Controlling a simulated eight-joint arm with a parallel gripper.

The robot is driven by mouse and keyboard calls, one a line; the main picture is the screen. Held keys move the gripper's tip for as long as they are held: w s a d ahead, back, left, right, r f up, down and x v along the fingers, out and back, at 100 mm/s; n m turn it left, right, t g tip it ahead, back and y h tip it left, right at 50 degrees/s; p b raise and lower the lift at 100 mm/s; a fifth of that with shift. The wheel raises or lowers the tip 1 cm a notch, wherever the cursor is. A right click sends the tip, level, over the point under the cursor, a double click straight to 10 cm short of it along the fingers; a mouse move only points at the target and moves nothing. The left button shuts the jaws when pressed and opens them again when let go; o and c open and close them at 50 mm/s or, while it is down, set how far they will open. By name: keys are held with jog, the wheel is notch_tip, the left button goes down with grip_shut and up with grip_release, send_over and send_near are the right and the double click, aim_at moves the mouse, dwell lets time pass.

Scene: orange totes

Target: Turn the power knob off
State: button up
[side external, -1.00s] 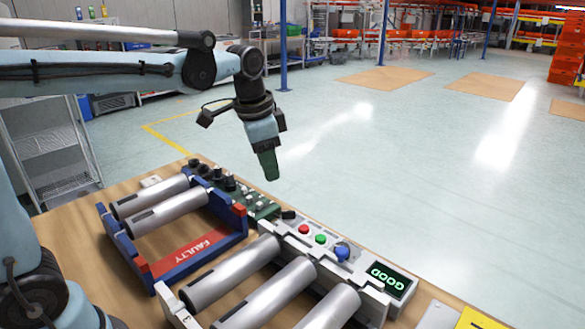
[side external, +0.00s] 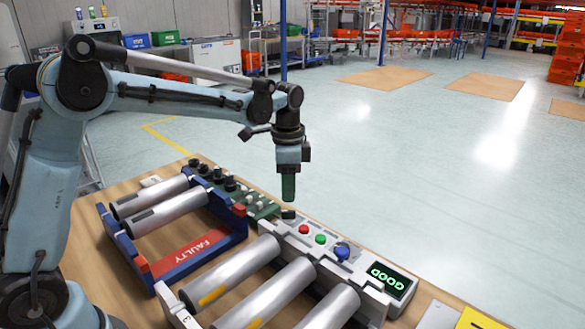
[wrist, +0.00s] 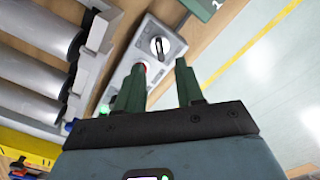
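The power knob (wrist: 158,46), a round dial with a white and black pointer, sits at the end of the grey control box (wrist: 133,62) in the wrist view. In the side view the knob (side external: 288,214) is a small dark shape at the left end of the box (side external: 325,246). My gripper (side external: 288,198) hangs upright just above that end, apart from the knob. In the wrist view my gripper (wrist: 159,66) is open and empty, with its two green fingers apart and the knob showing beyond the gap between their tips.
The box also has red (side external: 304,229), green (side external: 320,239) and blue (side external: 342,251) buttons and a display (side external: 387,279) reading GOOD. Metal rollers (side external: 232,272) lie in front of it. A blue rack (side external: 180,263) marked FAULTY stands left. Beyond the table is open floor.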

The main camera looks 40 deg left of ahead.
aim_at(288, 211)
jog(key=shift+f, duration=2.95)
grip_shut()
